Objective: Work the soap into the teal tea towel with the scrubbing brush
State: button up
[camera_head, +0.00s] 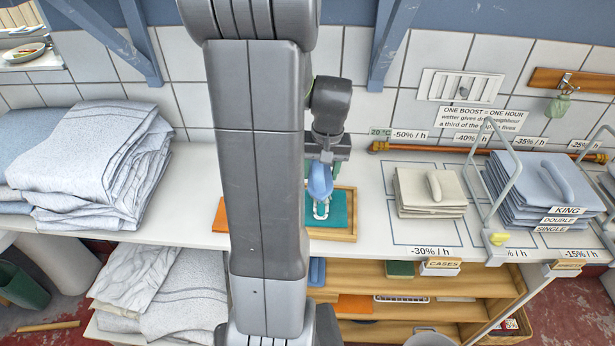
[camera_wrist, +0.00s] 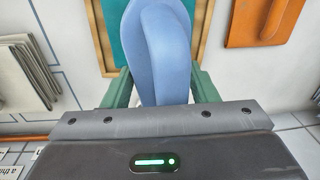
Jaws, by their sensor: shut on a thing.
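My gripper (camera_head: 320,160) is shut on the blue scrubbing brush (camera_head: 320,180). The wrist view shows its green fingers (camera_wrist: 160,88) on either side of the brush's blue handle (camera_wrist: 160,45). The teal tea towel (camera_head: 341,207) lies flat in a wood-edged tray (camera_head: 345,236), and it also shows behind the brush in the wrist view (camera_wrist: 125,32). The brush is over the towel; I cannot tell whether it touches. A whitish patch shows at the brush's lower end, and I cannot tell whether it is bristles or soap. My arm hides the tray's left part.
An orange cloth (camera_head: 218,214) lies left of the tray, partly behind my arm. Folded grey-white linen (camera_head: 90,155) is heaped at the left. A beige stack (camera_head: 430,192) and a blue stack (camera_head: 540,190) stand to the right. A copper pipe (camera_head: 430,150) runs along the wall.

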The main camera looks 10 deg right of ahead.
jog(key=d+f+m+b, duration=0.1)
jog(key=f+b, duration=0.1)
jog(key=b, duration=0.1)
jog(key=s+d+f+m+t+b, duration=0.1)
jog(key=d+f+m+b, duration=0.1)
jog(key=s+d+f+m+b, duration=0.1)
jog(key=f+b, duration=0.1)
jog(key=b, duration=0.1)
jog(key=shift+d+m+y+b, duration=0.3)
jog(key=shift+m+b, duration=0.05)
jog(key=shift+m, duration=0.05)
jog(key=shift+f, duration=0.2)
jog(key=shift+c, duration=0.3)
jog(key=shift+f, duration=0.15)
dwell(0.3)
dwell(0.5)
jog(key=shift+w+r+p, duration=0.1)
jog(key=shift+r+p, duration=0.25)
jog(key=shift+r, duration=0.25)
jog(key=p+v, duration=0.1)
jog(key=v, duration=0.1)
jog(key=p+v, duration=0.2)
jog(key=w+p+v, duration=0.1)
jog(key=p+v, duration=0.1)
jog(key=shift+a+r, duration=0.2)
jog(key=shift+a, duration=0.15)
